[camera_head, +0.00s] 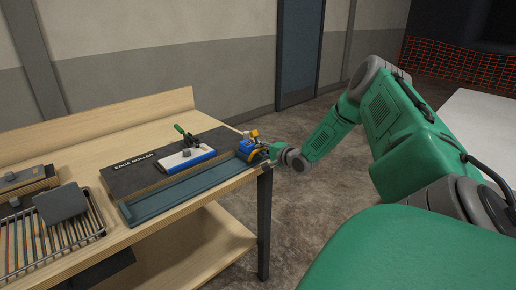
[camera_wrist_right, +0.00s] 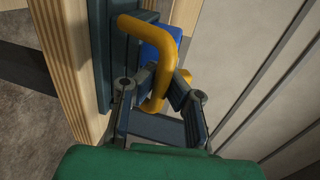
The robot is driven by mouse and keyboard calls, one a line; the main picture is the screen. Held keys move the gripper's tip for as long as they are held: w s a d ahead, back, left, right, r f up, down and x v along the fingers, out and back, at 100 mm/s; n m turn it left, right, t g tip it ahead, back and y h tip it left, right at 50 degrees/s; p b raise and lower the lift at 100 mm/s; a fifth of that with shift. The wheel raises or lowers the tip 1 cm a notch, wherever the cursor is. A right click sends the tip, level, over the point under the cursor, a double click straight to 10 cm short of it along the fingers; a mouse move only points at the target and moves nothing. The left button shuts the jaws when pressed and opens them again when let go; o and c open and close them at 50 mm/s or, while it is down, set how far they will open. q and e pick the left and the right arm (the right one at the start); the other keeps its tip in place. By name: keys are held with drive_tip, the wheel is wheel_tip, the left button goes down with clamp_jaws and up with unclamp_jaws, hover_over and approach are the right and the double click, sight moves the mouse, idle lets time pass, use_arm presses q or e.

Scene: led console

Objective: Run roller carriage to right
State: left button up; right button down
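The roller carriage (camera_head: 247,148) is blue with a yellow handle. It sits at the right end of the dark edge roller fixture (camera_head: 125,178), by the table's right end. My right gripper (camera_head: 276,155) is at the carriage, small and partly merged with it in the head view. In the right wrist view its two fingers (camera_wrist_right: 162,88) stand on either side of the yellow handle (camera_wrist_right: 160,70) and appear closed on it. The blue carriage body (camera_wrist_right: 160,38) shows behind the handle. My left gripper is out of view.
A white and blue block (camera_head: 190,158) with a green-handled clamp (camera_head: 186,135) sits on the fixture. A wire rack (camera_head: 50,240) with a grey block (camera_head: 61,204) stands at the left.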

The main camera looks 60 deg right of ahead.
drive_tip(key=shift+s+f, duration=0.25)
drive_tip(key=shift+f, duration=0.15)
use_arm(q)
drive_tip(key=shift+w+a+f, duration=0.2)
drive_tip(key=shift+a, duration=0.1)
use_arm(e)
drive_tip(key=shift+s+d, duration=0.1)
drive_tip(key=c, duration=1.6)
unclamp_jaws()
drive_tip(key=shift+d, duration=0.1)
drive_tip(key=shift+c, duration=0.2)
drive_tip(key=shift+o, duration=0.4)
drive_tip(key=shift+d, duration=0.2)
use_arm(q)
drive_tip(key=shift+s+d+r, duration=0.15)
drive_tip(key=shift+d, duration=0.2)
use_arm(e)
drive_tip(key=shift+r, duration=0.1)
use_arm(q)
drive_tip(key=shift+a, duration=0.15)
use_arm(e)
drive_tip(key=shift+a, duration=0.1)
